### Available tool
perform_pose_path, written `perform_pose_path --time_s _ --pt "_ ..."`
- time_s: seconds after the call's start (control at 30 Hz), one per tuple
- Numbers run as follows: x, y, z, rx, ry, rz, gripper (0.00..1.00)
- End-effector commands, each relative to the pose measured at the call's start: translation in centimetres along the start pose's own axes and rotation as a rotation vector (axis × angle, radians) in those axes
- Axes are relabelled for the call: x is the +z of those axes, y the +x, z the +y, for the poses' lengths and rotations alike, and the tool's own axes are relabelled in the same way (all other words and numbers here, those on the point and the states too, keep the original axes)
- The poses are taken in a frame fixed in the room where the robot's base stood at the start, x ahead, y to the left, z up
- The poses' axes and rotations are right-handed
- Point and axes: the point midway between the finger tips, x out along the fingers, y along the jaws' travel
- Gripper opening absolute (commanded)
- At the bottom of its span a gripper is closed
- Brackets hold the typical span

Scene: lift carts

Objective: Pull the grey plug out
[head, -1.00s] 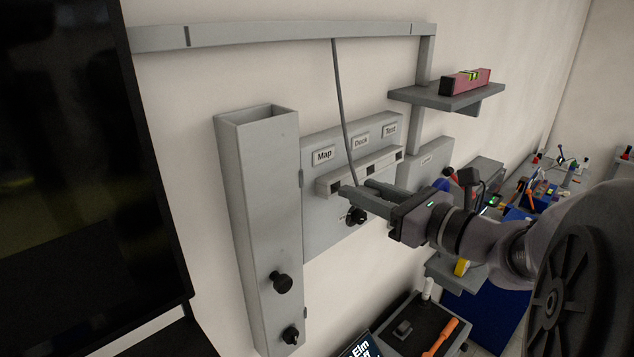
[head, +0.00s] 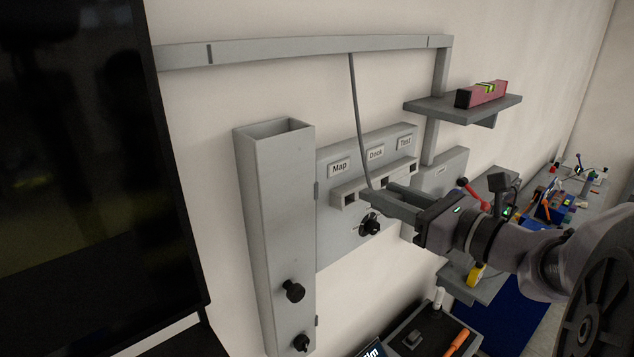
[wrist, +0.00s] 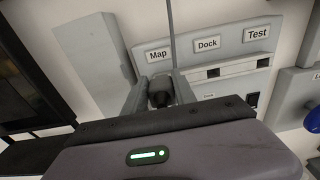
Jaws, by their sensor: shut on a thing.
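The grey plug (wrist: 160,96) shows as a dark body between the fingers of my gripper (wrist: 160,90) in the wrist view. A thin grey cable (wrist: 170,35) runs up from it. My gripper (head: 378,196) is shut on the plug, in front of the grey socket strip (head: 372,184). The strip sits under the Map (head: 340,168), Dock (head: 375,154) and Test (head: 405,142) labels. A dark socket opening (head: 350,198) is visible at the strip's left end. My fingers hide the plug's tip, so I cannot tell whether it is still in a socket.
A tall grey duct (head: 272,200) with black knobs stands left of the panel. A black knob (head: 370,226) lies below the fingers. A shelf (head: 440,108) with a red level (head: 482,93) is at upper right. A dark tray (head: 425,330) is below.

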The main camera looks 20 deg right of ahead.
Motion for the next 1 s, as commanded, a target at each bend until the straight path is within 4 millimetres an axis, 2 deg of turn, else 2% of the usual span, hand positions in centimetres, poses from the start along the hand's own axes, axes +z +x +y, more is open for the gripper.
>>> perform_pose_path --time_s 0.03,0.5,1.0 --pt "0.8 0.0 0.0 0.0 -0.001 0.0 0.0" --pt "4.6 -0.2 0.0 0.0 -0.001 0.0 0.0" --pt "4.6 -0.2 0.0 0.0 0.0 0.0 0.0"
